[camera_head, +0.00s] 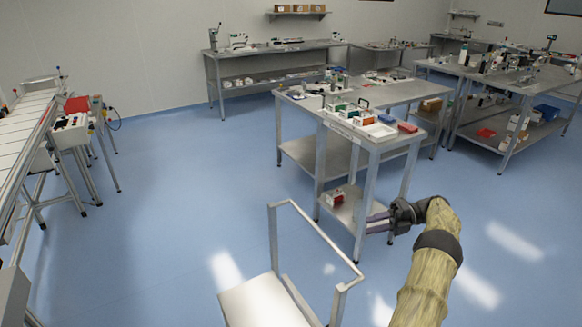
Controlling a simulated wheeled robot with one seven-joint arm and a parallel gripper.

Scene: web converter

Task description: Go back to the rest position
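My gripper (368,224) is at the lower right, at the end of my tan-covered arm. Its two dark fingers point left and stand apart, with nothing seen between them. It shows in front of the near steel workbench's legs, below the tabletop (345,108). How far it is from the bench I cannot tell.
A white cart (255,303) with a metal handle (318,233) stands close in front, left of my gripper. A conveyor (28,125) is at the left. More benches (270,52) stand at the back and right (545,75). Blue floor (170,190) between conveyor and workbench is clear.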

